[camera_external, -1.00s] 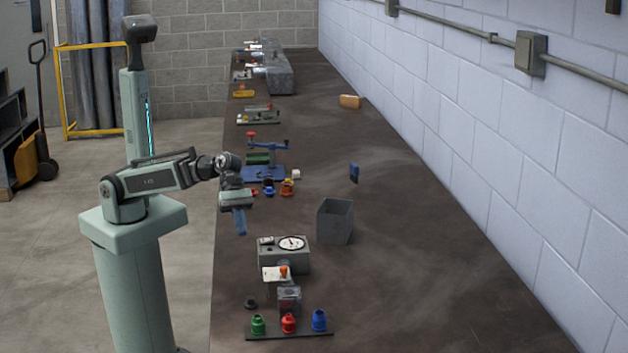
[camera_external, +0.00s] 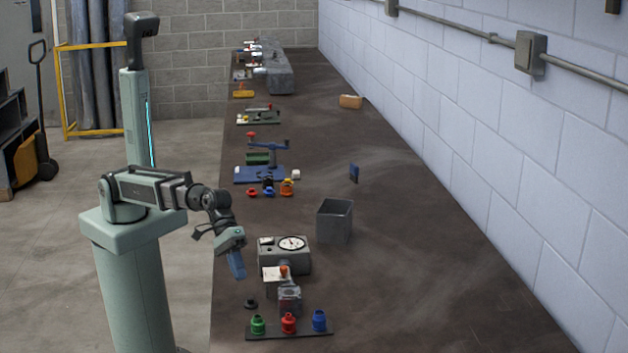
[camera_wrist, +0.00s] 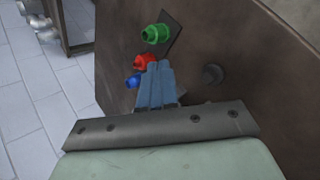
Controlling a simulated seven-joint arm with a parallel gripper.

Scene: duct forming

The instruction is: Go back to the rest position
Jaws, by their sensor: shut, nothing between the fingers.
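My gripper (camera_external: 237,264) has blue fingers. In the external view it hangs tilted downward over the near left edge of the bench, left of the grey dial gauge (camera_external: 285,252). In the wrist view the blue fingers (camera_wrist: 156,82) are together with nothing between them. Beyond them are the green piece (camera_wrist: 156,33), the red piece (camera_wrist: 144,62) and the blue piece (camera_wrist: 133,81), partly hidden by the fingers.
A dark strip (camera_external: 302,333) at the front carries green, red and blue pieces. A grey open bin (camera_external: 334,222) stands behind the gauge. Further back is a blue fixture (camera_external: 250,174) with small coloured parts.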

